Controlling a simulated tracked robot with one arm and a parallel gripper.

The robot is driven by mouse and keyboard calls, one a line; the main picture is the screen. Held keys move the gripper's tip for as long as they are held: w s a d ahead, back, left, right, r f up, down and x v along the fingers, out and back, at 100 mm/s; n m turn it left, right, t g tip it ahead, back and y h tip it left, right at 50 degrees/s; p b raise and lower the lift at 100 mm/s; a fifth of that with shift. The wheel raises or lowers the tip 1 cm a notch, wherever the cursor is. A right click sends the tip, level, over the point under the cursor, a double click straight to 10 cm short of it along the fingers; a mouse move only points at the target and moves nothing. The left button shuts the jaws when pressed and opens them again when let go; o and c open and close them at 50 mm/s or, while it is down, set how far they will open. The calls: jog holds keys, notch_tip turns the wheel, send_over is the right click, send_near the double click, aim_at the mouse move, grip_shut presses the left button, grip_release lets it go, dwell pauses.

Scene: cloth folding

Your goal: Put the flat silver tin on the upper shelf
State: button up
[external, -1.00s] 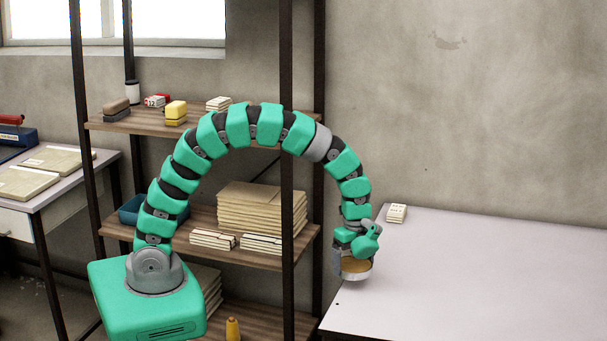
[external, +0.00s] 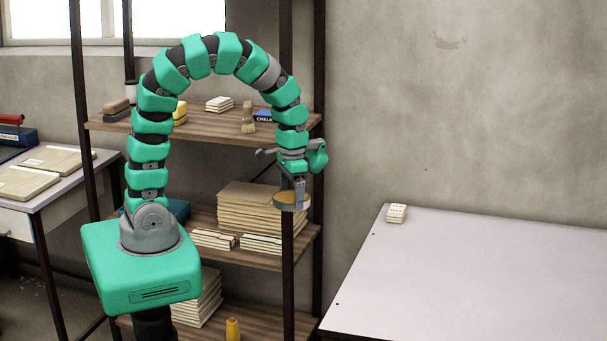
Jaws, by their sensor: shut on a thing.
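My gripper (external: 293,188) is shut on the flat round tin (external: 292,203), which has a tan-brown top and a silver rim. The tin hangs about level, in front of the rack's front right post. In the picture it is below the upper shelf (external: 215,126) and beside the tall stack of folders on the middle shelf. The upper shelf's right part is partly behind my arm. The fingertips are small and partly hidden at the tin.
The upper shelf holds a paintbrush (external: 247,120), a blue chalk box (external: 264,116), a white stack (external: 219,104), a brown block (external: 116,107) and a yellow block (external: 180,112). A dark post (external: 287,60) stands at the shelf's front. The right table (external: 470,280) is mostly clear.

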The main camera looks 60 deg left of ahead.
jog(key=s+a+r+p, duration=0.3)
jog(key=s+a+r, duration=0.3)
jog(key=a, duration=0.4)
jog(key=s+a+r+p, duration=0.3)
jog(key=s+a+r, duration=0.25)
jog(key=a, duration=0.55)
jog(key=s+a+r+p, duration=0.3)
jog(key=s+a+r, duration=0.3)
jog(key=a, duration=0.4)
jog(key=p, duration=0.4)
send_over(215, 126)
notch_tip(215, 126, down, 2)
jog(key=shift+n, duration=0.4)
jog(key=shift+f, duration=1.85)
jog(key=o, duration=0.9)
jog(key=shift+c, duration=0.2)
